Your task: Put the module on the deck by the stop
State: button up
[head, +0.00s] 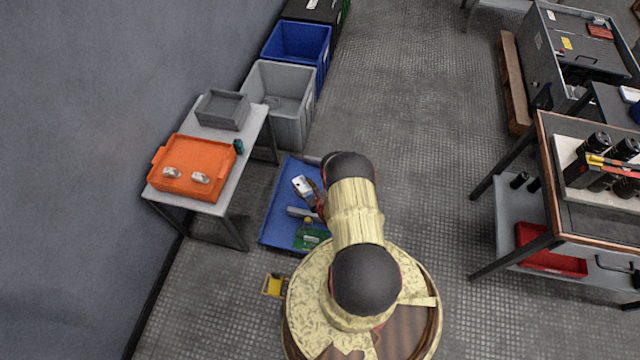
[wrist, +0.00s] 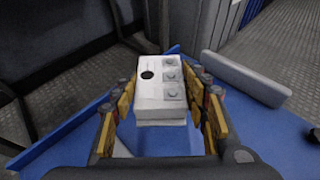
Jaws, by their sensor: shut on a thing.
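The module, a white block with a dark round hole and several pale studs on its face, shows in the wrist view (wrist: 160,92) and the head view (head: 301,186). My gripper (wrist: 167,104) is shut on it, with yellow-padded fingers at both sides. The blue deck (head: 275,222) lies low beside my base, under the module; the wrist view also shows it (wrist: 75,140). I cannot tell whether the module touches it. A pale grey bar, seemingly the stop (wrist: 242,78), stands on the deck right of the module, apart from it. My arm hides the deck's right side in the head view.
A green board (head: 311,238) lies at the deck's near end. A yellow item (head: 274,285) is on the floor. A table with an orange tray (head: 190,167) stands left; grey (head: 280,95) and blue (head: 296,48) bins stand behind. The floor right of my arm is clear.

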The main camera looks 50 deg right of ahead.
jog(key=d+f+b, duration=0.2)
jog(key=d+f, duration=0.1)
jog(key=d, duration=0.1)
jog(key=d+f+b, duration=0.2)
jog(key=d+f, duration=0.1)
jog(key=d, duration=0.1)
jog(key=d+f+b, duration=0.3)
jog(key=d, duration=0.2)
jog(key=shift+w+f, duration=0.1)
jog(key=shift+w, duration=0.05)
jog(key=shift+d+f+b, duration=0.1)
jog(key=shift+f+b, duration=0.7)
jog(key=shift+f, duration=0.85)
jog(key=o, duration=1.4)
jog(key=shift+f, duration=0.15)
jog(key=shift+o, duration=0.2)
